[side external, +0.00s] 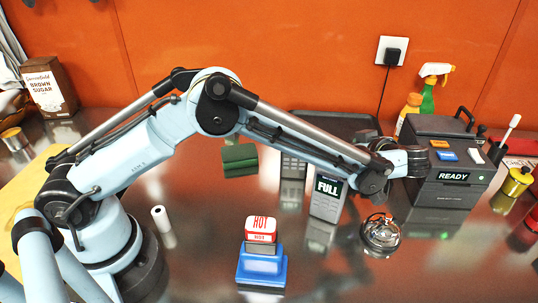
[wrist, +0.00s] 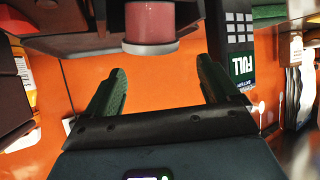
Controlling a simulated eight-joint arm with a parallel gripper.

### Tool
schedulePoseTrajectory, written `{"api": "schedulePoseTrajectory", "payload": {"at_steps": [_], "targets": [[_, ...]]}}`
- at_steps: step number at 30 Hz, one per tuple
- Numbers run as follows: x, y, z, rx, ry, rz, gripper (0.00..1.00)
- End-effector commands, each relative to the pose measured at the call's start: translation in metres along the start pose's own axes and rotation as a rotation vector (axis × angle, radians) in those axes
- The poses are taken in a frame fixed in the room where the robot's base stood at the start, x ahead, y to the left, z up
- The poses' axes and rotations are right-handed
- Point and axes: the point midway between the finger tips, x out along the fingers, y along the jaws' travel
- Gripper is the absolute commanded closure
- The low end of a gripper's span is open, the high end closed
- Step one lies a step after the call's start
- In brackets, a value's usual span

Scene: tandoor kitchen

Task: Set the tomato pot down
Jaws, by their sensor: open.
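In the wrist view, a short red cylinder with a pale grey end, likely the tomato pot (wrist: 152,22), stands at the top centre. It lies beyond and roughly between the tips of my two green fingers. My gripper (wrist: 159,75) is open, and a clear gap shows between the fingers and the pot. In the side external view, my gripper (side external: 418,162) is at the right, in front of the dark printer (side external: 445,195). I cannot make out the pot there; my wrist may hide it.
A card terminal reading FULL (side external: 328,199) stands close to my wrist. A shiny bell-like thing (side external: 380,236) sits below it. A blue block (side external: 261,266) bears a HOT stamp (side external: 261,227). Spray bottles (side external: 430,88) stand behind the printer. A dark tray (side external: 325,122) lies near the wall.

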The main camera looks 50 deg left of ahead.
Motion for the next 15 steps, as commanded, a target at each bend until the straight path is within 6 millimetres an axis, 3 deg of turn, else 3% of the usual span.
{"api": "schedulePoseTrajectory", "payload": {"at_steps": [9, 15], "targets": [[-0.07, 0.001, 0.001, 0.002, 0.0, 0.004, 0.12], [-0.099, 0.0, 0.001, 0.002, -0.001, 0.003, 0.12]]}}
